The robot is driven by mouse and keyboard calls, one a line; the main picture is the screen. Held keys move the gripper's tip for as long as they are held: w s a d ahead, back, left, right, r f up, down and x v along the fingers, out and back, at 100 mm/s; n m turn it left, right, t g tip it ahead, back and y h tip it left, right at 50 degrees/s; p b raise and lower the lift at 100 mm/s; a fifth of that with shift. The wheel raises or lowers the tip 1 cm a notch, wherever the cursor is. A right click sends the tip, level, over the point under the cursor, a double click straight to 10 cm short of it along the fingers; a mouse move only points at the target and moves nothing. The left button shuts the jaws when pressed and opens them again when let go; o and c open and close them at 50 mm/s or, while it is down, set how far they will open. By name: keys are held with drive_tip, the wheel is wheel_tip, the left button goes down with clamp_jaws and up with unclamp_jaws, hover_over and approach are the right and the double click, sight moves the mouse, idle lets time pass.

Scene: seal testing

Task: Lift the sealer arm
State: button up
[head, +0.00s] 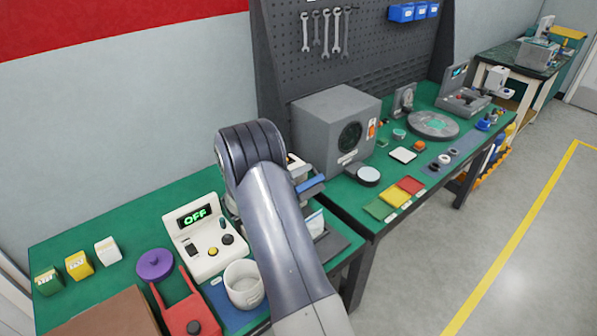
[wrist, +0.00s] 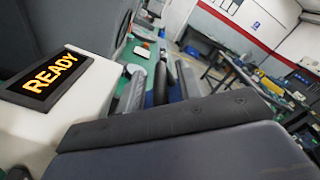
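The sealer is mostly hidden behind my arm in the head view. A blue bar (head: 311,187) beside my arm looks like part of it, but I cannot be sure it is the sealer arm. In the wrist view, a white housing (wrist: 60,125) with an orange READY display (wrist: 52,78) stands close on the left. My gripper (wrist: 172,85) shows there as dark finger-like parts beyond my blue-grey wrist. Its fingertips are hidden in the head view. I cannot tell whether it touches or holds anything.
A white box with an OFF display (head: 196,216), a white cup (head: 243,284) and a red stand (head: 188,312) are left of my arm. A grey speaker-like box (head: 335,125) stands behind. Coloured pads (head: 392,198) lie on the right bench. The floor at right is clear.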

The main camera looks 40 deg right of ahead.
drive_tip(key=a+b, duration=0.3)
drive_tip(key=a, duration=0.7)
drive_tip(key=shift+s+a, duration=0.4)
drive_tip(key=shift+s, duration=0.05)
drive_tip(key=shift+c, duration=0.4)
